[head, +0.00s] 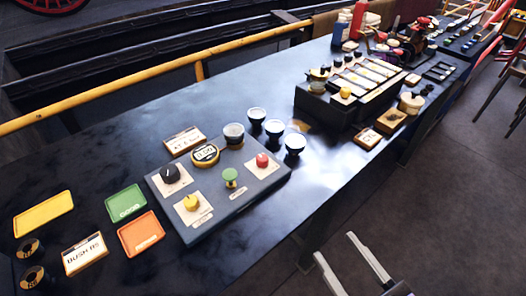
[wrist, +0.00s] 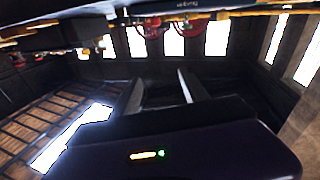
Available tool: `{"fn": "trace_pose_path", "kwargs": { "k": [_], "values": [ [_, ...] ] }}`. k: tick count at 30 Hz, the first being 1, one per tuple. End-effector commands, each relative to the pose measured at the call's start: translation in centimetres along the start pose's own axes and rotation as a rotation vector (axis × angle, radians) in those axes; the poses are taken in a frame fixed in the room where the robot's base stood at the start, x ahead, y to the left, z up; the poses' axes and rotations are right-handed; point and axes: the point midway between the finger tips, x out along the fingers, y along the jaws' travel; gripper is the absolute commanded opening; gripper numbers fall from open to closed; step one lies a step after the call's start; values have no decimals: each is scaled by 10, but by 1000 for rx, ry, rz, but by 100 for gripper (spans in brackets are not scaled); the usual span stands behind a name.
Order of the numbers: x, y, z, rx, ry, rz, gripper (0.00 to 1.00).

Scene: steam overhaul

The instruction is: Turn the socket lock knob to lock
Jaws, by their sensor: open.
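A grey control panel (head: 238,199) lies on the dark bench. It carries a black knob (head: 171,174), a yellow knob (head: 191,202), a green mushroom-shaped knob (head: 231,177) and a red knob (head: 262,160). Their labels are too small to read, so I cannot tell which is the socket lock knob or how it is set. My gripper (head: 336,246) is open and empty, beyond the bench's front edge and apart from the panel. Its two pale fingers also show in the wrist view (wrist: 160,78), with nothing between them.
Several dark cups (head: 273,128) stand behind the panel. Yellow (head: 43,213), green (head: 125,203) and orange (head: 141,234) trays lie to its left. A second dark unit (head: 350,92) stands farther along. A yellow rail (head: 150,76) runs behind the bench.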

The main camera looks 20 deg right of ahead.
Motion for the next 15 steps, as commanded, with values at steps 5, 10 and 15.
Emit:
{"fn": "trace_pose_path", "kwargs": {
  "k": [5, 10, 15],
  "values": [
    [68, 26, -20, -93, 95, 29, 52],
    [130, 56, -37, -152, 135, 92, 52],
    [192, 93, -57, -171, 144, 187, 52]
  ]
}}
